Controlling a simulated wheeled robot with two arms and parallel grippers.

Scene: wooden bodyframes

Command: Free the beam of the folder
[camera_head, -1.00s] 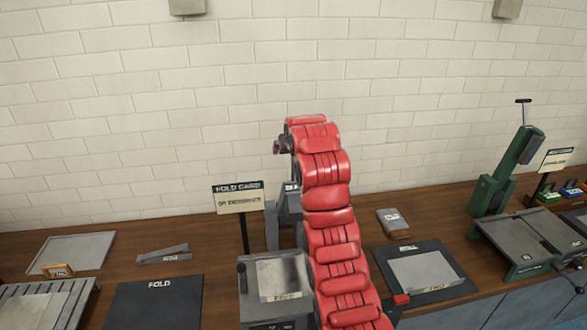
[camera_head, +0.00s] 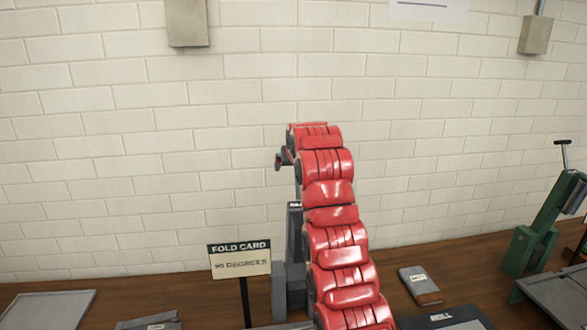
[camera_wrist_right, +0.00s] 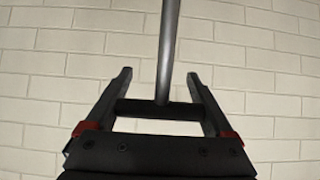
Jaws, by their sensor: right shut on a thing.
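The folder (camera_head: 278,293) is a grey machine on the bench, mostly hidden behind my red right arm and cut off by the bottom edge. Only its grey upright parts show in the head view, so I cannot see its beam clearly. My right gripper (camera_head: 284,159) is raised above the folder against the wall. In the wrist view the right gripper (camera_wrist_right: 159,74) has a dark crossbar (camera_wrist_right: 140,107) between its fingers, and a grey rod (camera_wrist_right: 169,40) runs up from that bar. It is shut on the crossbar. My left gripper is not in view.
A sign reading FOLD CARD 90 DEGREES (camera_head: 240,260) stands left of the folder. A small grey block (camera_head: 420,285) lies to the right. A green machine with a lever (camera_head: 545,230) stands at far right. The brick wall (camera_head: 120,170) is behind.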

